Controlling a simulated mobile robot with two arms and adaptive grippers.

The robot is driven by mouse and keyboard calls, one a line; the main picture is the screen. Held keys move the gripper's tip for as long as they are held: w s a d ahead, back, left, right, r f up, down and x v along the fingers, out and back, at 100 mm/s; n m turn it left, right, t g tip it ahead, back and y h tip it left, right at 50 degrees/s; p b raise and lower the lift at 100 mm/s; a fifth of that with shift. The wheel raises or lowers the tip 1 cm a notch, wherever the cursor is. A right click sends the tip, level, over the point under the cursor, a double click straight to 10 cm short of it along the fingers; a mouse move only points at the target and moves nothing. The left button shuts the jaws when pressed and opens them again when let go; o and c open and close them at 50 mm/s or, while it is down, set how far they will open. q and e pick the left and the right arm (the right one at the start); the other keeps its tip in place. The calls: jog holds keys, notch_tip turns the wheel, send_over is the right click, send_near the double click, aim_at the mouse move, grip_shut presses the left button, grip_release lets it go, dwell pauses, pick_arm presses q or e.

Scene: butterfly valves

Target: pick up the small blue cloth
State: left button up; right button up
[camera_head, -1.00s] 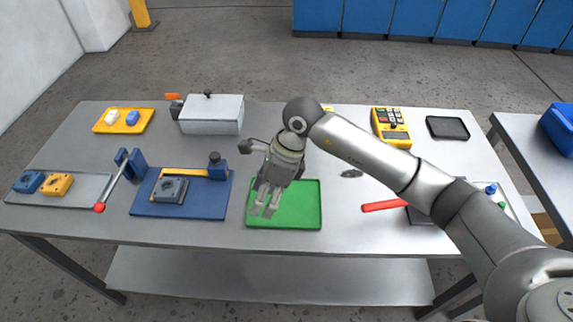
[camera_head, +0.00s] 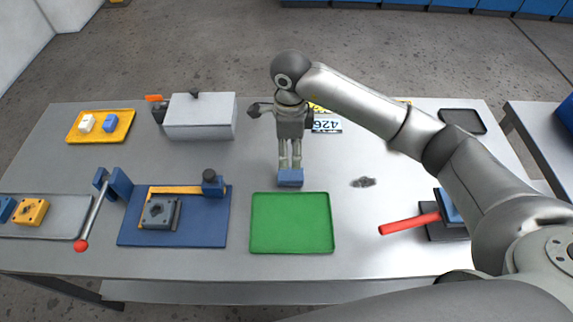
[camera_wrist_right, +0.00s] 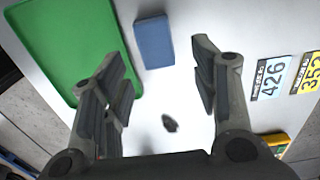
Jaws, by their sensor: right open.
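The small blue cloth (camera_head: 290,179) is a flat blue rectangle on the grey table (camera_head: 365,225), just behind the green tray (camera_head: 291,222). It also shows in the right wrist view (camera_wrist_right: 154,42), beside the green tray's edge. My right gripper (camera_head: 289,165) points down at the cloth from above. In the wrist view its fingers (camera_wrist_right: 160,75) are open and apart with nothing between them, and the cloth appears beyond the tips. I cannot tell whether the tips touch it. My left gripper is not in view.
A small dark piece (camera_head: 363,182) lies to the right. A red-handled valve (camera_head: 410,224) stands further right. A blue plate (camera_head: 130,231) with a grey valve body (camera_head: 160,212) lies left. A grey-white box (camera_head: 200,117) and number cards (camera_head: 327,126) are behind. The green tray is empty.

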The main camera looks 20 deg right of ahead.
aim_at(291, 174)
jog(key=f, duration=0.1)
jog(key=s+f, duration=0.1)
jog(key=f, duration=0.1)
jog(key=shift+s+f+p, duration=0.1)
jog(key=shift+s+p, duration=0.1)
jog(key=shift+p, duration=0.2)
jog(key=shift+f, duration=0.25)
jog(key=shift+w+f+p, duration=0.1)
jog(key=shift+f+p, duration=0.2)
notch_tip(291, 174, down, 5)
jog(key=shift+w+d+r+p, duration=0.1)
jog(key=shift+p, duration=0.9)
jog(key=shift+c, duration=0.6)
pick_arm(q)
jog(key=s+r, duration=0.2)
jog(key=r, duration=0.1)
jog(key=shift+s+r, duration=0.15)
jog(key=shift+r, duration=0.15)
pick_arm(e)
jog(key=c, duration=0.5)
